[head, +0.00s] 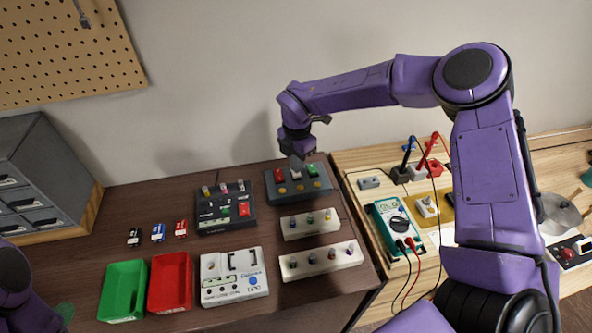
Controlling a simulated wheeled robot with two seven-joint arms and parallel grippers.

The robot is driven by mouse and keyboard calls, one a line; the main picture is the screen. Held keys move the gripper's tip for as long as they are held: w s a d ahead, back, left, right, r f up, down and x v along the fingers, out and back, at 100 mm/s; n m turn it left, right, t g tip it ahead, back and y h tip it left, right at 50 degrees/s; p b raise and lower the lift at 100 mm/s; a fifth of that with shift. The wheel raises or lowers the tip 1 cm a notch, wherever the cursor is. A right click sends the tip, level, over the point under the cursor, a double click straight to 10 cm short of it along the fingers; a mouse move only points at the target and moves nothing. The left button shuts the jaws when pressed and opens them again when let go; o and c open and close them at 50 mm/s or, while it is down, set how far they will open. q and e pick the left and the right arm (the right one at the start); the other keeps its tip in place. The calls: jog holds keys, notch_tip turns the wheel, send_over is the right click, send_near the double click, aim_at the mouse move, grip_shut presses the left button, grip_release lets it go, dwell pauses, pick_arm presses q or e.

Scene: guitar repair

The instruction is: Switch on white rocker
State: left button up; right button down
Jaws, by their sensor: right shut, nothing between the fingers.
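The white rocker (297,175) is the middle one of three rockers on a dark grey switch panel (271,200) at the back right of the dark table. A red rocker (278,177) sits to its left and a green rocker (312,170) to its right. A row of amber round parts lies in front of them. My right gripper (297,163) is shut and empty, pointing down just above and behind the white rocker. I cannot tell whether the fingertips touch it, or which way the rocker is tipped. Only part of my left arm shows at the lower left; its gripper is out of view.
A black panel (211,226) with small controls stands left of the switch panel. Two pale knob strips (292,233) (291,272) and a white box (215,270) lie in front. Green (112,305) and red (158,297) trays stand front left. A multimeter (382,212) lies right.

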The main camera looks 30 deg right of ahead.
jog(key=shift+f+b, duration=0.95)
jog(key=shift+f, duration=0.1)
dwell(0.4)
jog(key=shift+s+r, duration=0.1)
jog(key=shift+r+p, duration=2.2)
jog(key=shift+r, duration=1.3)
jog(key=shift+f, duration=0.1)
